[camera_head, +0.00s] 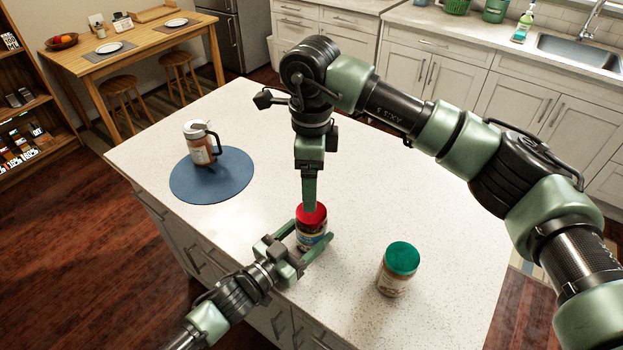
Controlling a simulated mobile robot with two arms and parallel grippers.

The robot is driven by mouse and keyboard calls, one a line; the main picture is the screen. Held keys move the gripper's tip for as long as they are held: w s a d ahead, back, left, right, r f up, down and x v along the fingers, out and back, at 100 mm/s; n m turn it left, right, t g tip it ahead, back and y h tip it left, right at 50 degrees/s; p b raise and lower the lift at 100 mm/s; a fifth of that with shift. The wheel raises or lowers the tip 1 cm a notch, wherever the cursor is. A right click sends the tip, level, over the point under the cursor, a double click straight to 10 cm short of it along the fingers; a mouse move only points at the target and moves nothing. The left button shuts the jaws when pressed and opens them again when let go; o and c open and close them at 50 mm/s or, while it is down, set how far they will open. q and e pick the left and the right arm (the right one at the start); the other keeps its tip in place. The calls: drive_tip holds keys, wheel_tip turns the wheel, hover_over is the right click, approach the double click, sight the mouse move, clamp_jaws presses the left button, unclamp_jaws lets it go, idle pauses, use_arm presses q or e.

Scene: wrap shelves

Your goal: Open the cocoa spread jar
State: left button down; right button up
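A jar with a red lid (318,217) and a dark label, which looks like the cocoa spread jar (310,239), stands upright near the island's front edge. My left gripper (309,244) reaches in from the lower left. Its fingers lie on both sides of the jar's body and look closed on it. My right gripper (309,208) points straight down over the red lid, its tip at the lid. Its fingers line up in this view, so their opening and grip on the lid are hidden. The lid sits on the jar.
A jar with a green lid (402,258) stands to the right on the white island top (440,210). A mug-like lidded container (200,146) stands on a round blue mat (230,178) at the left. The counter's right side is clear.

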sight(311, 229)
drive_tip(key=m, duration=2.8)
drive_tip(key=shift+m, duration=0.4)
drive_tip(key=m, duration=0.4)
drive_tip(key=shift+m, duration=0.3)
drive_tip(key=shift+f, duration=4)
